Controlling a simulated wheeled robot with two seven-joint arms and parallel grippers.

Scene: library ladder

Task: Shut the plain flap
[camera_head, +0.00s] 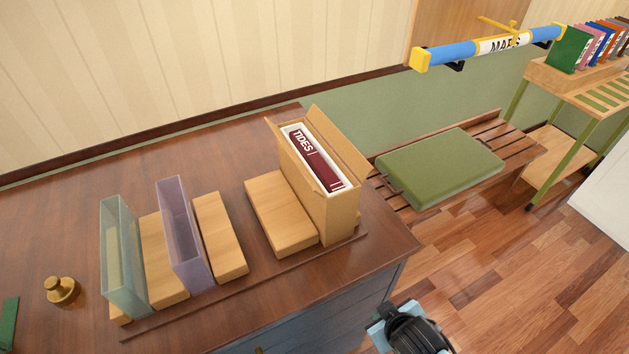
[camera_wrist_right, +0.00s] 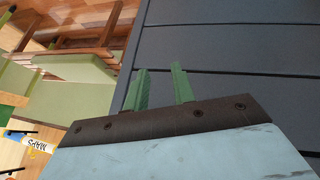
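A tan cardboard box (camera_head: 333,212) stands upright on the wooden desk top with its top open. A dark red book marked TIDES (camera_head: 318,166) sits in a white lining inside it. A long flap (camera_head: 341,141) stands raised along the box's far right side, and a narrow flap (camera_head: 292,160) shows at its left edge. I cannot tell which flap is the plain one. My right gripper (camera_wrist_right: 162,72) is open and empty in the right wrist view, its green fingers apart before the dark drawer fronts, away from the box. My left gripper is not identifiable.
Wooden blocks (camera_head: 281,212) and clear bins (camera_head: 183,235) stand left of the box. A brass weight (camera_head: 62,290) is at the desk's left, near a green object (camera_head: 8,322) cut off by the frame. A bench with a green cushion (camera_head: 440,167) is beyond the desk.

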